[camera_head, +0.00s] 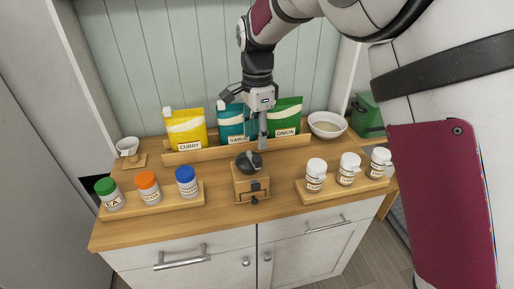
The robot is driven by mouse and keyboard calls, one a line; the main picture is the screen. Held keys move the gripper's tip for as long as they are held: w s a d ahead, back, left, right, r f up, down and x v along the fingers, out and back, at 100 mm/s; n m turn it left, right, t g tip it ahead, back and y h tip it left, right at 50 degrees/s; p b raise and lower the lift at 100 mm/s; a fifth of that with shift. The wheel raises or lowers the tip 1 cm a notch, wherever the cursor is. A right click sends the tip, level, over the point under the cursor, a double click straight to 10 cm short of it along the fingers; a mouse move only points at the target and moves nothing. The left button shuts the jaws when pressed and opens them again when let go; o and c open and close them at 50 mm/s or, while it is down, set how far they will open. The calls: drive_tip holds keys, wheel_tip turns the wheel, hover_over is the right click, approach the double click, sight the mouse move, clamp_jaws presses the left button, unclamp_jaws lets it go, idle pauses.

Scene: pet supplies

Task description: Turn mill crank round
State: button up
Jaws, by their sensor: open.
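The mill (251,183) is a small wooden box with a dark domed top (249,162) and a drawer knob in front. It stands upright near the middle of the cabinet top. The crank is too small and too close to the dark top and my finger to make out clearly. My gripper (243,121) hangs above and behind the mill, in front of the pouches. Its jaws are spread, with one finger pointing down close to the mill's top. I cannot tell whether that finger touches it. Nothing shows between the jaws.
Yellow (186,129), teal (231,121) and green (285,117) pouches stand in a wooden rack behind. Jars with coloured lids sit on a left tray (185,204), white-lidded jars on a right tray (340,190). A cup (128,147), bowl (327,124) and green box (366,114) flank them.

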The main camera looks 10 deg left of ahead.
drive_tip(key=shift+r, duration=2.25)
